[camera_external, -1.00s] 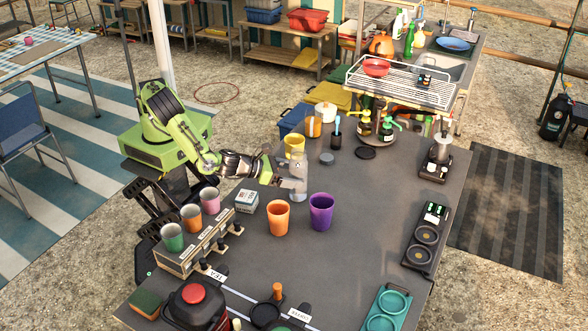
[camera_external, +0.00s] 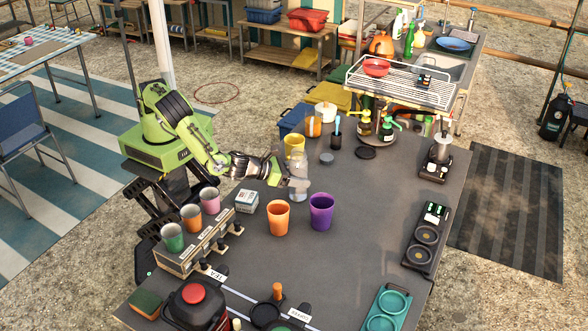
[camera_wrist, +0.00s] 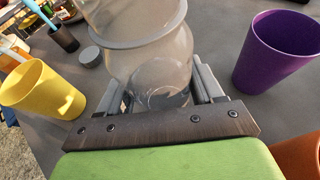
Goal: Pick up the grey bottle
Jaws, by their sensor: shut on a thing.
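The grey bottle (camera_external: 299,172) is a see-through grey vessel, upright or nearly so, above the dark table behind the orange cup. My gripper (camera_external: 285,174) reaches it from the left and is shut on it. In the wrist view the bottle (camera_wrist: 150,50) fills the top middle, with my gripper's fingers (camera_wrist: 160,97) on both sides of its narrower lower part. I cannot tell for sure whether its base touches the table.
A yellow cup (camera_external: 295,146) stands just behind the bottle, with a round grey lid (camera_external: 327,158) near it. A purple cup (camera_external: 321,211) and an orange cup (camera_external: 278,217) stand in front. The table's middle front (camera_external: 330,260) is clear.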

